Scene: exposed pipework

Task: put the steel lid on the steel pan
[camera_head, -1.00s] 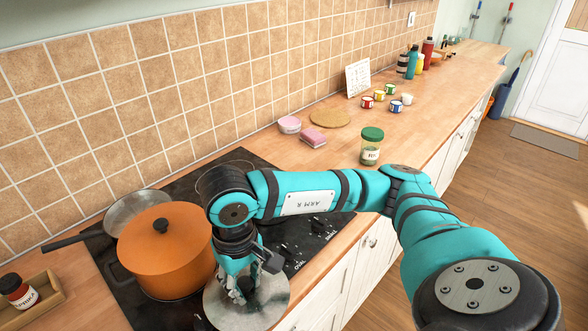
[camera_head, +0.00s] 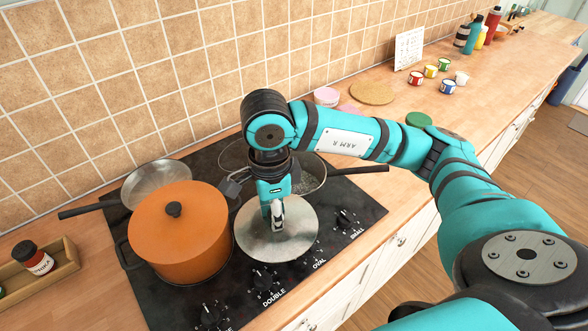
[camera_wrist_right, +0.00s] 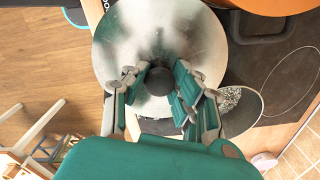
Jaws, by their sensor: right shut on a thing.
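The steel lid (camera_head: 262,240) is a round, flat, shiny disc just right of the orange pot in the head view, over the front of the black hob. My right gripper (camera_head: 278,217) is above its middle, shut on its dark knob. The lid (camera_wrist_right: 130,45) fills the upper middle of the wrist view, with the knob between the fingers of the right gripper (camera_wrist_right: 160,78). An open steel pan (camera_head: 158,180) with a dark handle stands at the back left. Another pan (camera_head: 312,172), with speckled grey contents and a handle pointing right, is partly hidden behind my right arm. My left gripper is out of view.
The lidded orange pot (camera_head: 180,235) stands close left of the steel lid. Hob knobs (camera_head: 345,218) line the front edge. A spice jar (camera_head: 33,257) in a wooden tray is at the left. A green-lidded jar (camera_head: 418,119) stands beyond my arm.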

